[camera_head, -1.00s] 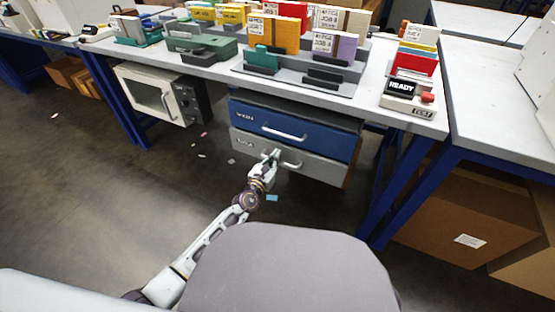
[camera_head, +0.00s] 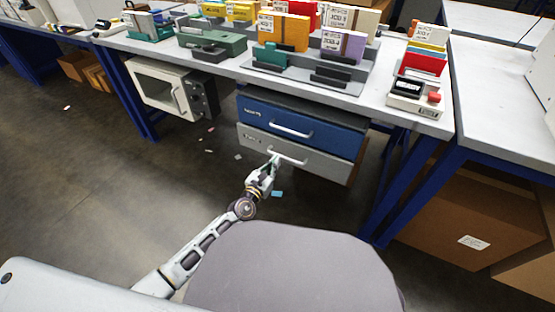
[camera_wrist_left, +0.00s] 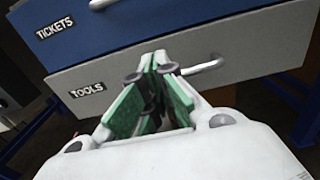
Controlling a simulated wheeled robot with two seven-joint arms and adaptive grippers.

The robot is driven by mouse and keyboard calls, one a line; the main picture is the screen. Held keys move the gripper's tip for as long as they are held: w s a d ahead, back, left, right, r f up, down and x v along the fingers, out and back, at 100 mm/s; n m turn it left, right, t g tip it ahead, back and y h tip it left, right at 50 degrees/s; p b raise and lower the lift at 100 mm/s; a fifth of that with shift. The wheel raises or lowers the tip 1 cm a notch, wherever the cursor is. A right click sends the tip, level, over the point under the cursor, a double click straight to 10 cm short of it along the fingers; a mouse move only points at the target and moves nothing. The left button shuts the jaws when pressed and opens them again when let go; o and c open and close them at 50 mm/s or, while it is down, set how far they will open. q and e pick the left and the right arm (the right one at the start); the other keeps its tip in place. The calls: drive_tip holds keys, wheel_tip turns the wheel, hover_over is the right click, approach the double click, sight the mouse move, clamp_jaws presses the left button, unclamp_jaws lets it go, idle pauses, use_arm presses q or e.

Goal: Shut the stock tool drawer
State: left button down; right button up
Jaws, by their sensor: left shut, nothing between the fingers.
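The grey tool drawer (camera_head: 325,168), labelled TOOLS in the left wrist view (camera_wrist_left: 130,88), hangs under the bench below a blue drawer. Its front looks about flush with the blue one; a small gap cannot be ruled out. Its pale bar handle (camera_head: 292,160) shows in the head view, and partly in the left wrist view (camera_wrist_left: 205,66). My left gripper (camera_head: 272,163) is shut and empty, in front of the drawer by the handle's left end. Whether its fingertips (camera_wrist_left: 158,75) touch the front cannot be told. My right gripper is not in view.
The blue drawer (camera_head: 330,135), labelled TICKETS, sits directly above. A white cabinet (camera_head: 160,92) hangs to the left. Blue bench legs (camera_head: 398,190) stand to the right, with cardboard boxes (camera_head: 455,215) beyond. The floor before the drawers has small scraps.

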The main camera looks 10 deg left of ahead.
use_arm(q)
drive_tip(key=shift+p+v, duration=0.45)
drive_tip(key=shift+v, duration=2.45)
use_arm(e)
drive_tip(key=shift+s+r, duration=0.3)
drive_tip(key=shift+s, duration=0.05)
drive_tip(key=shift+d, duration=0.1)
use_arm(q)
drive_tip(key=c, duration=2.2)
unclamp_jaws()
drive_tip(key=shift+o, duration=1.4)
drive_tip(key=o, duration=0.4)
drive_tip(key=shift+s+d+p, duration=0.15)
drive_tip(key=shift+s+p, duration=0.05)
drive_tip(key=shift+p, duration=0.1)
drive_tip(key=n, duration=0.6)
drive_tip(key=d+n+g+p, duration=0.1)
drive_tip(key=n, duration=0.5)
drive_tip(key=n+g, duration=0.1)
drive_tip(key=n, duration=0.5)
drive_tip(key=shift+s+d+f+y+p, duration=0.2)
drive_tip(key=shift+d+f+y+p, duration=0.1)
drive_tip(key=shift+y, duration=0.1)
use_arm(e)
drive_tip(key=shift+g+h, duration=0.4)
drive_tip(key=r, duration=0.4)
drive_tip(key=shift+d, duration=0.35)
